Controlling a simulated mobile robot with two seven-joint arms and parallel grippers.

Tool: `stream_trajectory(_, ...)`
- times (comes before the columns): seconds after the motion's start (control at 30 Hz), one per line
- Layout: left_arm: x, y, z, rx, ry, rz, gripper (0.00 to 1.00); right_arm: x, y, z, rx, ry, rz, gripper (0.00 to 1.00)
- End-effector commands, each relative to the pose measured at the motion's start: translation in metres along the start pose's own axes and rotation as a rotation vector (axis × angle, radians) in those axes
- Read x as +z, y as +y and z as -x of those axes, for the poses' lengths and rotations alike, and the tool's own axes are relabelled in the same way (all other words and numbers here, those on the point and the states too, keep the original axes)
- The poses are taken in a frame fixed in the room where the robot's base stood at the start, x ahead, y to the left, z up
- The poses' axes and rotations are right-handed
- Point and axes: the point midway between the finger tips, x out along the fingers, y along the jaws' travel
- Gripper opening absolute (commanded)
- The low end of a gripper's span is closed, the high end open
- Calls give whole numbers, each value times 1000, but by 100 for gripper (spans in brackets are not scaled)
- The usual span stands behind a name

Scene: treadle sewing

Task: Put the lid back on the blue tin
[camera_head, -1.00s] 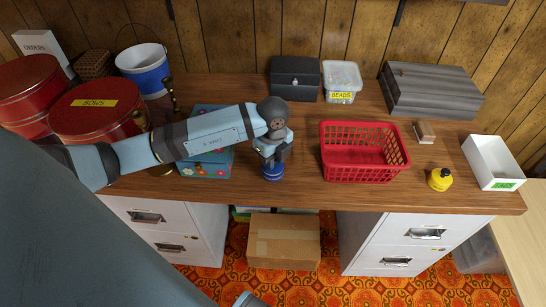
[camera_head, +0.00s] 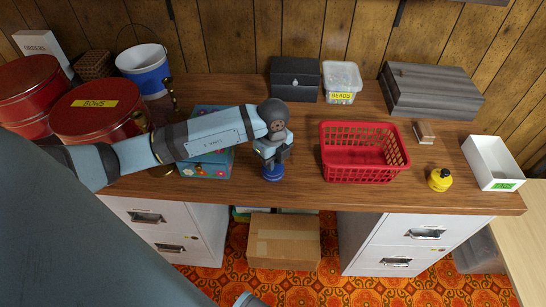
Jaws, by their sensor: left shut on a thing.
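The small blue tin (camera_head: 272,174) stands upright on the wooden desk, left of the red basket and near the front edge. My left gripper (camera_head: 272,160) points down right over it, with its fingers at the top of the tin. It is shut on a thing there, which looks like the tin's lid. The fingers hide most of that thing, so I cannot tell whether it is seated on the tin or just above it. My right gripper is not in view.
A flowered box (camera_head: 215,167) is under my left forearm. Red tins (camera_head: 85,124) stand at left. The desk (camera_head: 300,190) is clear between tin and basket.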

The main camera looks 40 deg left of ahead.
Motion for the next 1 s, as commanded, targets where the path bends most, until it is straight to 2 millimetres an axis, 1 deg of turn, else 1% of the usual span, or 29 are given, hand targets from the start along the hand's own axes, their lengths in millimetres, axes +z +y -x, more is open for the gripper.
stream_trajectory(0.47, 0, 0, 0, 0, 0, 0, 3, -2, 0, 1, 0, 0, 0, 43)
stream_trajectory(0.5, 0, 0, 0, 0, 0, 0, 28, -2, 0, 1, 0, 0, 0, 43)
stream_trajectory(0.57, 0, 0, 0, 0, 0, 0, 42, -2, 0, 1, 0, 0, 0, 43)
stream_trajectory(0.6, 0, 0, 0, 0, 0, 0, 51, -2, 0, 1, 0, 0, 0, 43)
stream_trajectory(0.63, 0, 0, 0, 0, 0, 0, 56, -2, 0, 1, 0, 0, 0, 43)
stream_trajectory(0.8, 0, 0, 0, 0, 0, 0, 56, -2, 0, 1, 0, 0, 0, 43)
stream_trajectory(0.83, 0, 0, 0, 0, 0, 0, 58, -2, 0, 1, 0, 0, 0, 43)
stream_trajectory(0.93, 0, 0, 0, 0, 0, 0, 81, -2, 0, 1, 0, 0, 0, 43)
stream_trajectory(1.0, 0, 0, 0, 0, 0, 0, 81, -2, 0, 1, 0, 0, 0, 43)
